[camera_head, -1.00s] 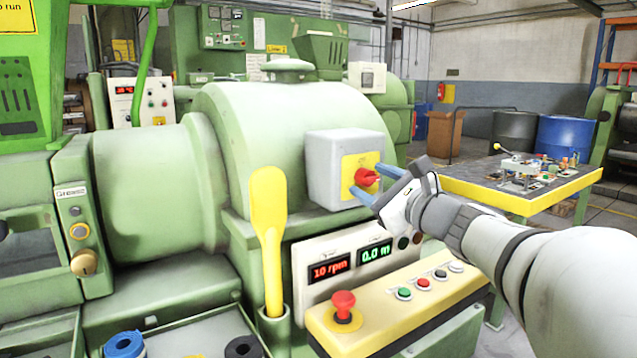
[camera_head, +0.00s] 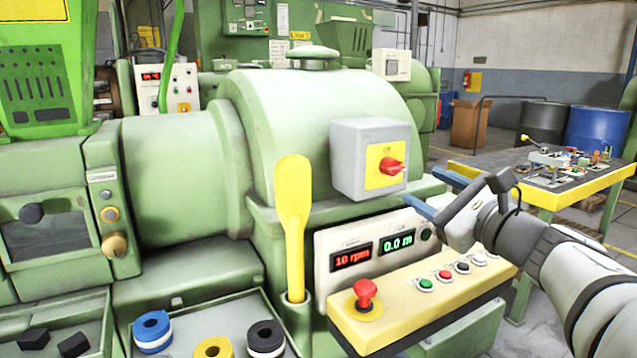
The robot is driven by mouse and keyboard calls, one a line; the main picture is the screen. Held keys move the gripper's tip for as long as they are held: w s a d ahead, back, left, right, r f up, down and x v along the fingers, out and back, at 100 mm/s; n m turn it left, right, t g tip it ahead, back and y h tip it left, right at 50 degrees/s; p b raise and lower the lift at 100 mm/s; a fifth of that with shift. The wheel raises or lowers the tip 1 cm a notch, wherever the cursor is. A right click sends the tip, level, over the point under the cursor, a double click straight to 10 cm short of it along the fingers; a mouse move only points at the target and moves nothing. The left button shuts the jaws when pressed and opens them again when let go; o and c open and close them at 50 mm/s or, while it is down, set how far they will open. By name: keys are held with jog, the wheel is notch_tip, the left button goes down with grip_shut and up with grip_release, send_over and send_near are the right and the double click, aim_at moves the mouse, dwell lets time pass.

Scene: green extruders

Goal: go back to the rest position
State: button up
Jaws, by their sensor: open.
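My gripper (camera_head: 426,192) is open and empty, with its two blue fingers pointing left. It is in front of the green extruder (camera_head: 290,130), to the right of the grey switch box (camera_head: 345,160) with a red rotary knob (camera_head: 391,166) on a yellow plate. I see a gap between the fingers and the knob in the picture. The display panel (camera_head: 338,241) reads 10 rpm and 0.0 m, and my gripper covers part of its right end.
A yellow control box (camera_head: 400,322) with a red mushroom button (camera_head: 365,291) sits below my gripper. A yellow paddle (camera_head: 293,220) stands upright in a holder. Tape rolls (camera_head: 152,330) lie in a tray at the front. A yellow-edged table (camera_head: 550,200) stands at right.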

jog(key=s+a+f+n+g+p, duration=0.7)
jog(key=a+n+g+p, duration=0.3)
jog(key=a+n, duration=0.1)
jog(key=s+d+f+n+g+h+p, duration=0.2)
jog(key=s+d+n+g+h+p, duration=0.2)
jog(key=s+n+h+p, duration=0.4)
jog(key=shift+s+d+f+n+g+p, duration=0.25)
jog(key=shift+s+n+p, duration=0.2)
jog(key=shift+n, duration=2.25)
